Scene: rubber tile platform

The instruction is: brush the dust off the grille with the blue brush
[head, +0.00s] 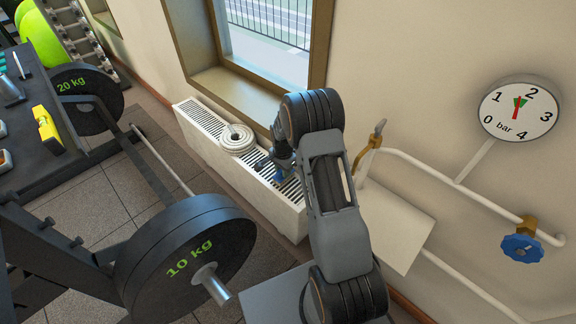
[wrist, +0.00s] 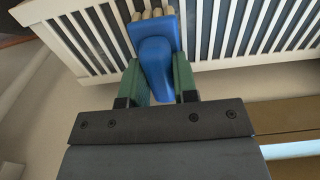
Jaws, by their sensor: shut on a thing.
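The blue brush (wrist: 155,58) is between the green fingers of my gripper (wrist: 158,85) in the wrist view, and the gripper is shut on it. Its pale bristles point at the slats of the white grille (wrist: 225,35); I cannot tell whether they touch. In the head view the grille (head: 205,122) is the slatted top of a white radiator below the window. The brush shows there as a small blue patch (head: 279,177) over the grille's near right part, beside my arm. Dust cannot be made out.
A coiled white rope or hose (head: 237,139) lies on the grille, left of my gripper. A barbell with a 10 kg plate (head: 185,258) stands at front left. A white shelf (head: 397,228), pipes, a blue valve (head: 522,248) and a gauge (head: 519,108) are right.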

